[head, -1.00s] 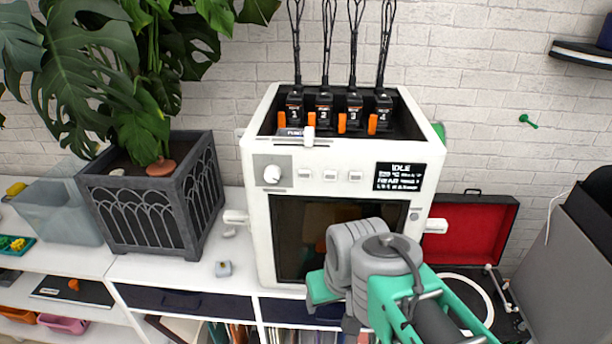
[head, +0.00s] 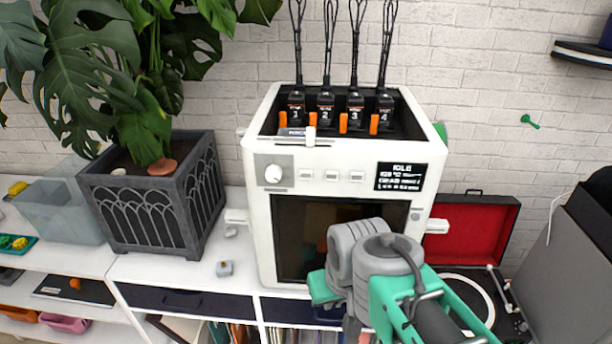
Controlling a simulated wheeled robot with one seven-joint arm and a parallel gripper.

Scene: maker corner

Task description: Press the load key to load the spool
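The white printer (head: 255,210) stands on the white cabinet. Its front panel has a round knob (head: 273,174) and a row of three small keys: left (head: 306,175), middle (head: 331,176) and right (head: 356,177). Their labels are too small to read, so I cannot tell which is the load key. The display (head: 400,177) reads IDLE. Several numbered feeders (head: 326,108) with orange levers sit in the top. My arm is in front of the printer's lower right, below the keys and apart from them. My gripper's fingertips are hidden or cut off at the bottom edge.
A large plant in a dark planter (head: 150,205) stands left of the printer. A small pale block (head: 224,268) lies on the cabinet top. A red-lined record player case (head: 470,235) is at the right, beside a grey box (head: 575,265).

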